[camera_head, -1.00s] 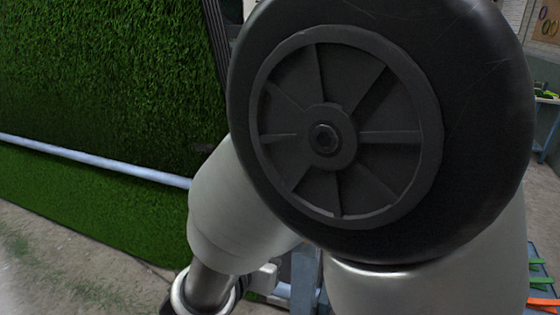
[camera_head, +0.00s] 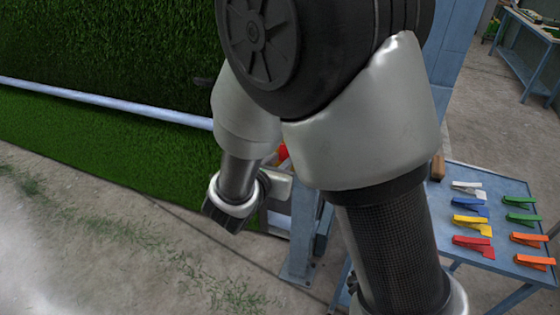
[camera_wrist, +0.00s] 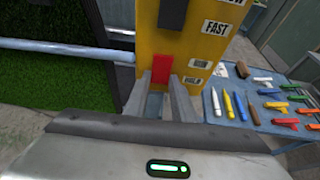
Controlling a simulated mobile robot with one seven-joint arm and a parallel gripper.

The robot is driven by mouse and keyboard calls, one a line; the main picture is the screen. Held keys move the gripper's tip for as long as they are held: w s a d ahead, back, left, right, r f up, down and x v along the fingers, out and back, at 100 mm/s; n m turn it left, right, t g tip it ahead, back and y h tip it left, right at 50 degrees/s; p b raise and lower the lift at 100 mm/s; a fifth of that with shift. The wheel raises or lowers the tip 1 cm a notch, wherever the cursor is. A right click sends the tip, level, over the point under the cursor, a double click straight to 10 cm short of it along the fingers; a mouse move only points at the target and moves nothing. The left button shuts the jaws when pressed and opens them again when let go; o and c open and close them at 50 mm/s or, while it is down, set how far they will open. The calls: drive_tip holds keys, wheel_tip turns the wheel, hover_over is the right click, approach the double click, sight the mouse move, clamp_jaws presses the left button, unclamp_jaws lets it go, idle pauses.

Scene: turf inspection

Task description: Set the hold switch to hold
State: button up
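In the wrist view a yellow panel (camera_wrist: 205,38) stands ahead of my gripper (camera_wrist: 158,80). A red switch piece (camera_wrist: 161,68) sits low on the panel, just beyond and between my two fingertips. The fingers are apart, one on each side of the red piece in the picture; I cannot tell whether they touch it. Two small white labels (camera_wrist: 197,63) are to its right, too small to read surely. A dark switch (camera_wrist: 172,13) sits higher, near a label reading FAST (camera_wrist: 215,28). In the head view my arm hides most of the panel; a bit of red (camera_head: 283,152) shows.
A blue table (camera_head: 510,185) at right holds several coloured clips and also shows in the wrist view (camera_wrist: 290,75), with pen-like tools. Green turf (camera_head: 90,150) with a pale bar (camera_head: 100,100) fills the left. The floor at lower left is open.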

drive_tip(key=c, duration=0.3)
drive_tip(key=f+t+h+b, duration=0.1)
drive_tip(key=t+b, duration=0.1)
drive_tip(key=b, duration=0.7)
drive_tip(key=shift+f+t, duration=0.1)
drive_tip(key=shift+t, duration=0.2)
drive_tip(key=shift+c, duration=0.2)
drive_tip(key=shift+r, duration=0.2)
drive_tip(key=o, duration=1.1)
drive_tip(key=shift+c, duration=0.2)
